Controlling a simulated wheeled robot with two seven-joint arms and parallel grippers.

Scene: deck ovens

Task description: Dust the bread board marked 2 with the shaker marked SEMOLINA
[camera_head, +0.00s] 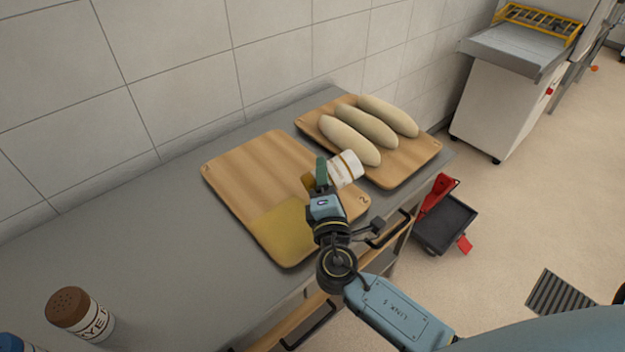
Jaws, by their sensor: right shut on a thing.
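The bread board marked 2 (255,160) lies flat on the grey counter, its numeral at the right corner. A yellow dusting covers its front part, while the rest is bare wood. My right gripper (322,178) is shut on a white shaker (346,167) above the board's right side. The shaker is tipped onto its side, with a yellow-brown end toward the left. Its label cannot be read, and the gripper hides its middle. My left gripper is not in view.
A second board (405,174) with three pale loaves (367,126) lies behind to the right. A brown-capped shaker (80,312), its label partly readable as RYE, and a blue-capped container (18,343) stand at lower left. A tiled wall backs the counter (130,235). Drawer handles project in front.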

